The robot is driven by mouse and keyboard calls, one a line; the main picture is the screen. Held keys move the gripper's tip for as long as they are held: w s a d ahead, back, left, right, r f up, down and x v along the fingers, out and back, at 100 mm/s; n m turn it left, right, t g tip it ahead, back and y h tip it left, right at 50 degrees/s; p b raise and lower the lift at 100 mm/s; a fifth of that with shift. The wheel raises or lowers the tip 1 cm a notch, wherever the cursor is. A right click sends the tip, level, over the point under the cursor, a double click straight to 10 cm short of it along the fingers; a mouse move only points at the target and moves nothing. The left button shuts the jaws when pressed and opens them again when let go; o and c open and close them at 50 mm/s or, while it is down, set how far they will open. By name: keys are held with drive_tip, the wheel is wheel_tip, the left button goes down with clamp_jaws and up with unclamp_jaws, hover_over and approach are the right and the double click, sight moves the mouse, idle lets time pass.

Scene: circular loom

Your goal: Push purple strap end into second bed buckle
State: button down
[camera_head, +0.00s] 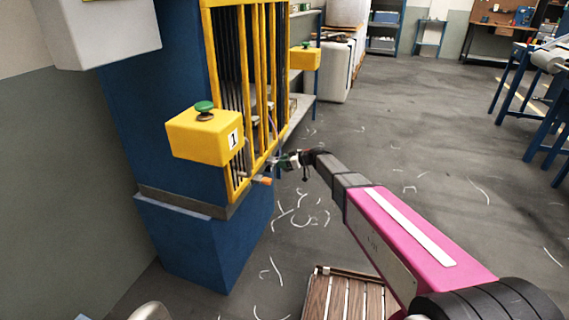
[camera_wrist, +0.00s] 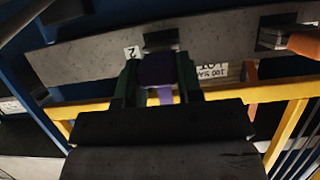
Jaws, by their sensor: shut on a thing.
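My gripper (camera_wrist: 158,78) is shut on the purple strap end (camera_wrist: 158,69), which sits between its two dark green fingers in the wrist view. A narrow purple strip hangs below it. A dark buckle (camera_wrist: 162,39) on the grey bed (camera_wrist: 90,60) lies straight beyond the purple end, beside a label marked 2 (camera_wrist: 131,52). The purple end lines up with this buckle, and I cannot tell whether they touch. In the head view my gripper (camera_head: 288,160) is at the loom's lower front; the purple strap cannot be made out there.
Another dark buckle (camera_wrist: 274,36) at the right has an orange strap end (camera_wrist: 305,43) at it. A yellow frame bar (camera_wrist: 235,95) crosses close behind my fingers. A yellow box with a green button (camera_head: 203,135) juts from the loom. A slatted pallet (camera_head: 345,295) lies on the floor.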

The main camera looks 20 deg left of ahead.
drive_tip(key=shift+w+a, duration=0.1)
drive_tip(key=shift+a, duration=0.55)
drive_tip(key=c, duration=0.7)
unclamp_jaws()
drive_tip(key=v, duration=1)
drive_tip(key=shift+d+r, duration=0.15)
drive_tip(key=shift+d, duration=0.2)
